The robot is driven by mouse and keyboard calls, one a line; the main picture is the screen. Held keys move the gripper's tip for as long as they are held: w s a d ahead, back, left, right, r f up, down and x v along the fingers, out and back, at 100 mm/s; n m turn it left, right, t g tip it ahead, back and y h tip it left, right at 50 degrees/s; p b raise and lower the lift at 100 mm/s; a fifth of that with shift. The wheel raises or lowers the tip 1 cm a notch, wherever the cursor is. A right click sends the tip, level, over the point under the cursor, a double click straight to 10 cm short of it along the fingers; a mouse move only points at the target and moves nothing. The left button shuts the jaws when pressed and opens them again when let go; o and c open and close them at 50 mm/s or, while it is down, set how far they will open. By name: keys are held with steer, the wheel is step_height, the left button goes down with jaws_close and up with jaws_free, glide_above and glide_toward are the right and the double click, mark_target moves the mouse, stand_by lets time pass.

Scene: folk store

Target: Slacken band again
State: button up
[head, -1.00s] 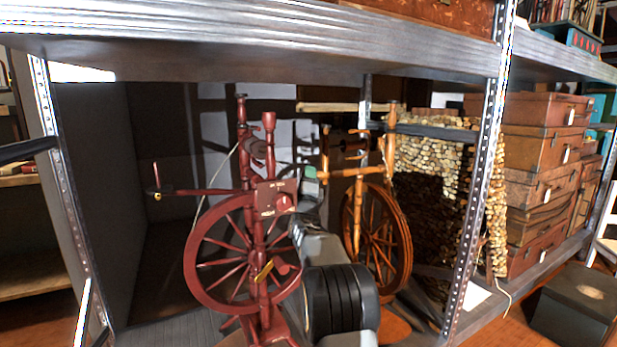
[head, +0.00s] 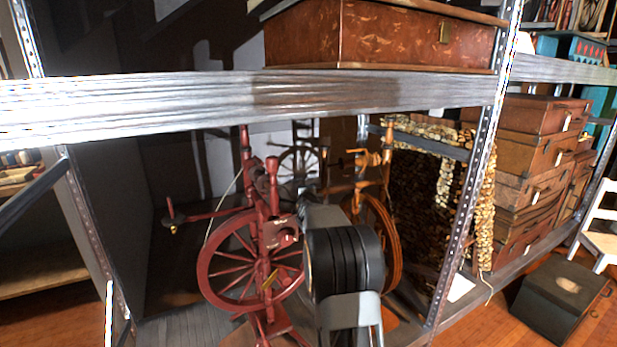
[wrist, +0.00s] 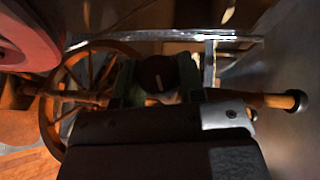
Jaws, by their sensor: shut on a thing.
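The dark red spinning wheel (head: 212,277) stands upright on the lower shelf in the head view, with a pale band line (head: 222,208) running beside its post. An orange-brown wooden spinning wheel (head: 394,243) stands behind it to the right, partly hidden by my arm. In the wrist view, my gripper (wrist: 158,80) is shut on a dark round knob (wrist: 155,70) with a pale slot-like mark. A wooden spoked wheel (wrist: 62,88) is to the left there. Which spinning wheel the knob belongs to I cannot tell. My fingers are largely hidden in the head view.
A metal shelf beam (head: 180,98) crosses above the wheels, with a large reddish-brown box (head: 390,38) on it. A perforated upright (head: 468,190) stands right. Stacked suitcases (head: 530,160) are beyond it. A dark chest (head: 562,298) and white chair (head: 598,235) stand on the floor.

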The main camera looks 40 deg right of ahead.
steer(key=shift+r+n+g+y+p, duration=0.35)
steer(key=shift+g+p, duration=0.25)
steer(key=shift+p, duration=2.45)
steer(key=shift+r+n+g+y+p, duration=0.2)
steer(key=shift+g+y+p, duration=0.35)
steer(key=shift+p, duration=2.5)
steer(key=g+p, duration=0.1)
steer(key=p, duration=0.1)
steer(key=shift+f+p, duration=0.15)
steer(key=shift+p, duration=0.2)
steer(key=shift+f+p, duration=0.1)
steer(key=shift+p, duration=0.85)
steer(key=shift+f+g+p, duration=0.25)
steer(key=shift+f+p, duration=0.05)
steer(key=shift+p, duration=0.3)
steer(key=o, duration=0.9)
steer(key=shift+f+b, duration=0.1)
steer(key=shift+b, duration=0.3)
